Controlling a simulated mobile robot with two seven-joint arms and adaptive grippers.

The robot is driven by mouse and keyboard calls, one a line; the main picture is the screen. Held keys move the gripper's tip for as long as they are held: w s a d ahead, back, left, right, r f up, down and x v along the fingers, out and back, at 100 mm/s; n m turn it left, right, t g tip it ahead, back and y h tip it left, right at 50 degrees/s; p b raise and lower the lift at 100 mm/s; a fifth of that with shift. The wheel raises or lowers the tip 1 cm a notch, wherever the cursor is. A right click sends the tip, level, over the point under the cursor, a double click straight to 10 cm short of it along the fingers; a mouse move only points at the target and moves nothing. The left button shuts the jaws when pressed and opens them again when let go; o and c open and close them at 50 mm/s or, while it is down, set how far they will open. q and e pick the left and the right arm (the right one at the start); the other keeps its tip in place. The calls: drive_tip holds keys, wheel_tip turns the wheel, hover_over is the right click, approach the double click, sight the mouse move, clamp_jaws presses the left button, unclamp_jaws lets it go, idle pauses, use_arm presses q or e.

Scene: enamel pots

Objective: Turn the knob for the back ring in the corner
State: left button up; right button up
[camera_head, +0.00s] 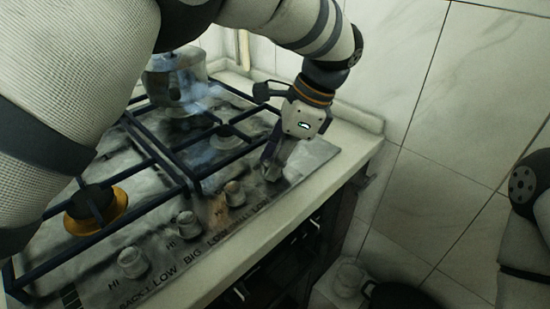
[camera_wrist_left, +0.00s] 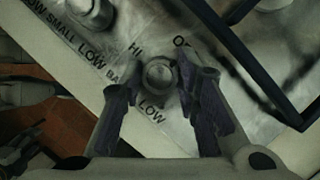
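The stove's steel panel carries a row of pale knobs along its front edge. The knob at the right end of the row (camera_head: 270,171) is partly hidden by my left gripper (camera_head: 274,157). In the left wrist view this knob (camera_wrist_left: 158,75) shows as a round cap with "HI", "LOW" and part of a word starting "BA" printed around it. My left gripper (camera_wrist_left: 161,105) is open, with one dark finger on each side of the knob. I cannot tell whether either finger touches it. The back corner ring is not clearly visible. My right gripper is out of view.
Other knobs (camera_head: 234,194) stand left along the panel. Black grates (camera_head: 150,150) cover the burners, and a metal pot (camera_head: 176,82) stands at the back. A tiled wall (camera_head: 450,130) rises beyond the counter's right end. A dark pan (camera_head: 398,296) lies low at the bottom.

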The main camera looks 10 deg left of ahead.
sight(291, 176)
use_arm(q)
drive_tip(key=o, duration=0.4)
drive_tip(key=shift+c, duration=0.2)
drive_tip(key=v, duration=0.7)
drive_tip(key=shift+r, duration=0.2)
drive_tip(key=shift+d, duration=0.15)
